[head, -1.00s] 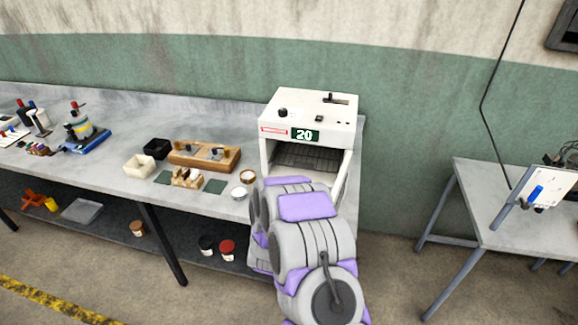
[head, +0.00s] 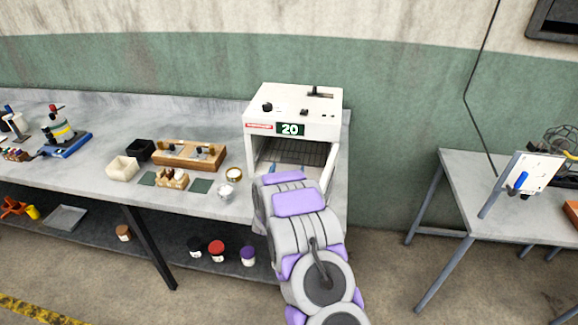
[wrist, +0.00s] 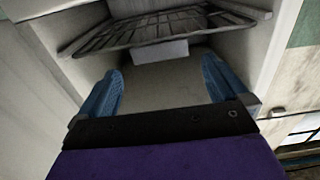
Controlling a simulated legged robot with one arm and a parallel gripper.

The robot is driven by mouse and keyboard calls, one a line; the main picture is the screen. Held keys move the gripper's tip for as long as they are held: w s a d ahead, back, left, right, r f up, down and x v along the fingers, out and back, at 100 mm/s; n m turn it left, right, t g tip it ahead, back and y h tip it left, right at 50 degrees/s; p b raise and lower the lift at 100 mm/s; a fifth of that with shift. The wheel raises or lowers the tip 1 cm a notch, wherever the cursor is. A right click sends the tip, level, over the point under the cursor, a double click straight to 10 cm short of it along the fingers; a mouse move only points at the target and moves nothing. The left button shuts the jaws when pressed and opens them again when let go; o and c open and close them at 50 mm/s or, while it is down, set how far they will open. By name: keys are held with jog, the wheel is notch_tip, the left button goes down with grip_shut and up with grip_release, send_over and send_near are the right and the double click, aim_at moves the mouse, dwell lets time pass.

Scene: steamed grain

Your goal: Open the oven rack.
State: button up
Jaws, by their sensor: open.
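The oven is a white box (head: 293,104) with a "20" display and an open front, standing at the right end of the long bench. Its dark wire rack (head: 302,152) lies inside the opening; it also shows at the top of the wrist view (wrist: 150,28), with a pale block or tab (wrist: 160,50) at its front middle. My gripper (wrist: 162,85) is open and empty, its two blue fingers spread below and in front of the tab, apart from the rack. In the head view my arm hides most of the gripper; only a bit of blue shows at the oven mouth.
The oven's side walls flank my fingers closely. On the bench (head: 90,98), left of the oven, are a wooden block (head: 190,155), small trays and round dishes. Jars stand on the lower shelf. Another table (head: 500,205) stands apart at the right.

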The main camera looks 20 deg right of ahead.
aim_at(290, 160)
jog(key=shift+b+x, duration=0.3)
jog(key=shift+x, duration=1.95)
